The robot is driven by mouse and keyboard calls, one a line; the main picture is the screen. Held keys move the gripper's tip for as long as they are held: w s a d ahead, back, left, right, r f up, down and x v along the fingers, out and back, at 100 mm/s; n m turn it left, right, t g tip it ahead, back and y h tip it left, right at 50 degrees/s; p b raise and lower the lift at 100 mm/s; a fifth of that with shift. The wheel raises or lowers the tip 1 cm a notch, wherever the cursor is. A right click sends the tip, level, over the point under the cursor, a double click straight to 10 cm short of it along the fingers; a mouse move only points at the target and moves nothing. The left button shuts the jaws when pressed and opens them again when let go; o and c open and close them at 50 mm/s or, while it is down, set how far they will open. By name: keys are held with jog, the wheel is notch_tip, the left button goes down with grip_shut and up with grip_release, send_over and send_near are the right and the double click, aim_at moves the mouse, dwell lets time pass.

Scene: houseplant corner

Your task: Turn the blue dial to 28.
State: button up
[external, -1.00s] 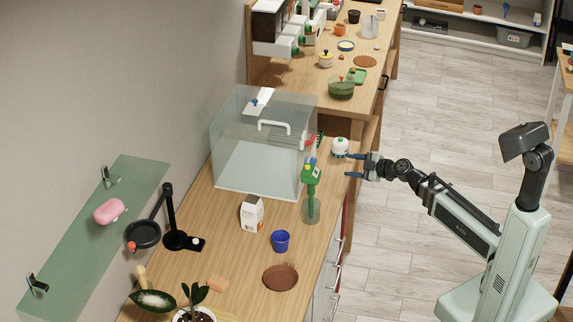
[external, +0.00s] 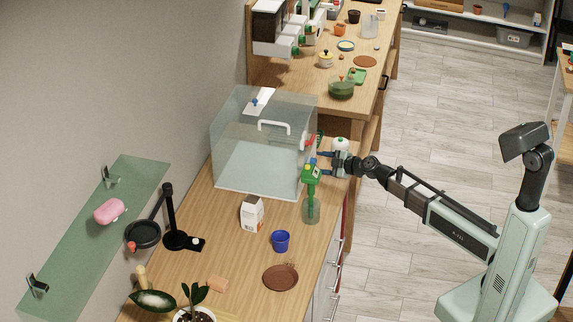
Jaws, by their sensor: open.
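My gripper (external: 325,164) is at the right side of the clear box, its dark blue fingers apart and pointing left. No scale or number can be read. I cannot tell whether the fingers touch anything. Another small blue part lies on a white sheet (external: 265,97) on the box.
The clear box (external: 240,130) with a white handle stands left of my gripper. A white round pot (external: 341,142) is close behind it. A carton (external: 252,213), a blue cup (external: 281,241) and a brown saucer (external: 268,281) stand nearer. The wooden counter (external: 222,235) has free room around them.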

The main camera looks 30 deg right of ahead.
jog(key=shift+w+a+f, duration=0.15)
jog(key=shift+w+a, duration=0.15)
jog(key=shift+w, duration=0.15)
jog(key=c, duration=1)
jog(key=shift+c, duration=0.2)
